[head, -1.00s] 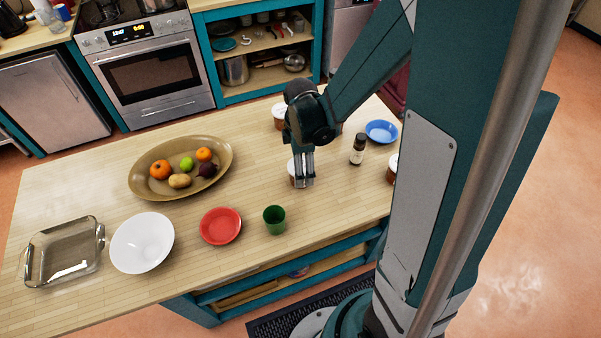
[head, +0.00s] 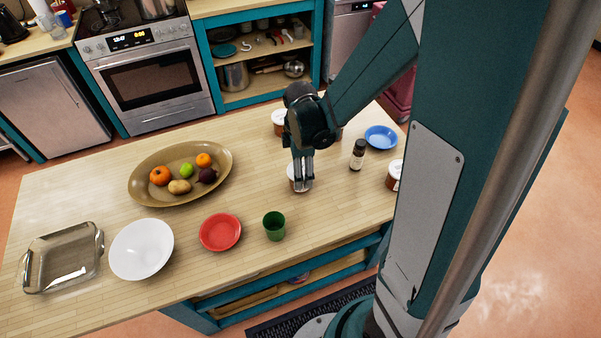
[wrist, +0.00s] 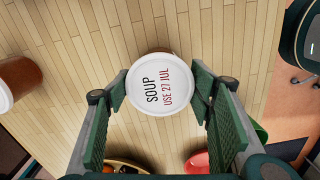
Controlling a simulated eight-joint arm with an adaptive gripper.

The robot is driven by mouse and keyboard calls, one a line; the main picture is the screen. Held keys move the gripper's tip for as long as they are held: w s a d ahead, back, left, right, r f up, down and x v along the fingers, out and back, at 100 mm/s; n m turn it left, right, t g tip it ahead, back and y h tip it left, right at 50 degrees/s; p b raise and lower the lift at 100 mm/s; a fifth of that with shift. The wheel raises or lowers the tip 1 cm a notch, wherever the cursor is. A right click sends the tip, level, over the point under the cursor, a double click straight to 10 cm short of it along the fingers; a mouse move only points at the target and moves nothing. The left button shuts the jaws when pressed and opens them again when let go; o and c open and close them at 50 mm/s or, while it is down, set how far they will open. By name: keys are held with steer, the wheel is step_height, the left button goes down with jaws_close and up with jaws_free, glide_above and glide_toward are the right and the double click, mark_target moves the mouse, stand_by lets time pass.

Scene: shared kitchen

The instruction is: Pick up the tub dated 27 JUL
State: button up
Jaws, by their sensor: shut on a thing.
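The tub dated 27 JUL (wrist: 158,85) has a white round lid reading "SOUP USE 27 JUL" in the wrist view. My gripper (wrist: 160,88) has one finger on each side of it and is shut on it. In the head view my gripper (head: 302,186) points down at the wooden island top, with its fingers around the tub (head: 292,178) and hiding much of it. I cannot tell whether the tub's base touches the wood.
Another white-lidded tub (wrist: 20,82) stands apart at left in the wrist view. In the head view are a back tub (head: 279,123), right tub (head: 394,180), dark bottle (head: 357,155), blue bowl (head: 380,137), green cup (head: 274,228), red plate (head: 220,232) and fruit platter (head: 146,190).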

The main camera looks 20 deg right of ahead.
steer(key=shift+r, duration=4.5)
